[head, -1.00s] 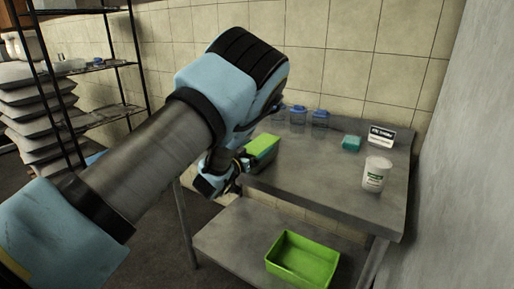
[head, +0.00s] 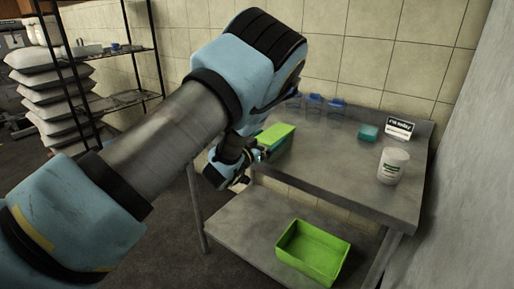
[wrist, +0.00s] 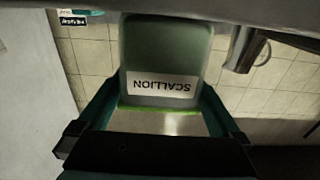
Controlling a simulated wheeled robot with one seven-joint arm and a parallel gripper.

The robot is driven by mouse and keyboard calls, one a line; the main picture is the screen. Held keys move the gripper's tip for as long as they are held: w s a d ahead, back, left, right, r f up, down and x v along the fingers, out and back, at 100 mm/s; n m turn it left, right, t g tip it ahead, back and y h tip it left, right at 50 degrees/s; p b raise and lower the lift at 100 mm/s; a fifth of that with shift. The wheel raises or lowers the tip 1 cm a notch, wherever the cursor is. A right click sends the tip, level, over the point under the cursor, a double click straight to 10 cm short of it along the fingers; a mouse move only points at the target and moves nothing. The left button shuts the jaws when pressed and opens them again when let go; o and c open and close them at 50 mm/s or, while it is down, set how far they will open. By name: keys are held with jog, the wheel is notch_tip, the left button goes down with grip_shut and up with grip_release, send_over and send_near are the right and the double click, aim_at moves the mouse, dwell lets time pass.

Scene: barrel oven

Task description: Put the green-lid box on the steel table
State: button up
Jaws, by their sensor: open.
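The green-lid box (head: 276,137) stands upright at the left end of the steel table (head: 335,178). In the wrist view, which is upside down, the box (wrist: 165,60) shows a white label reading SCALLION and a green lid edge. My gripper (head: 257,155) is beside the box at the table's left edge. In the wrist view its two fingers (wrist: 164,90) are open on either side of the box. I cannot tell whether either finger touches it. My arm hides part of the table's left side in the head view.
Several blue-lidded jars (head: 313,104) stand at the table's back. A teal block (head: 368,132), a small sign (head: 400,127) and a white tub (head: 392,165) are on the right. A green bin (head: 312,253) sits on the lower shelf. The table's middle is clear. A wall bounds the right.

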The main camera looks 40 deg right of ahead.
jog(key=b+v, duration=0.2)
jog(key=v, duration=0.8)
jog(key=shift+a, duration=0.15)
jog(key=w+a+n+t+y, duration=0.55)
jog(key=w+a+y, duration=0.25)
jog(key=w+a, duration=0.55)
jog(key=w+a+n+g+y, duration=0.25)
jog(key=a+n+y, duration=0.3)
jog(key=a, duration=1.05)
jog(key=s+a+r+n+g+y, duration=0.2)
jog(key=s+a+g, duration=0.4)
jog(key=s+a, duration=0.9)
jog(key=a+n+y, duration=0.1)
jog(key=a+y, duration=0.1)
jog(key=a, duration=0.1)
jog(key=shift+s, duration=0.25)
jog(key=shift+d+r, duration=0.1)
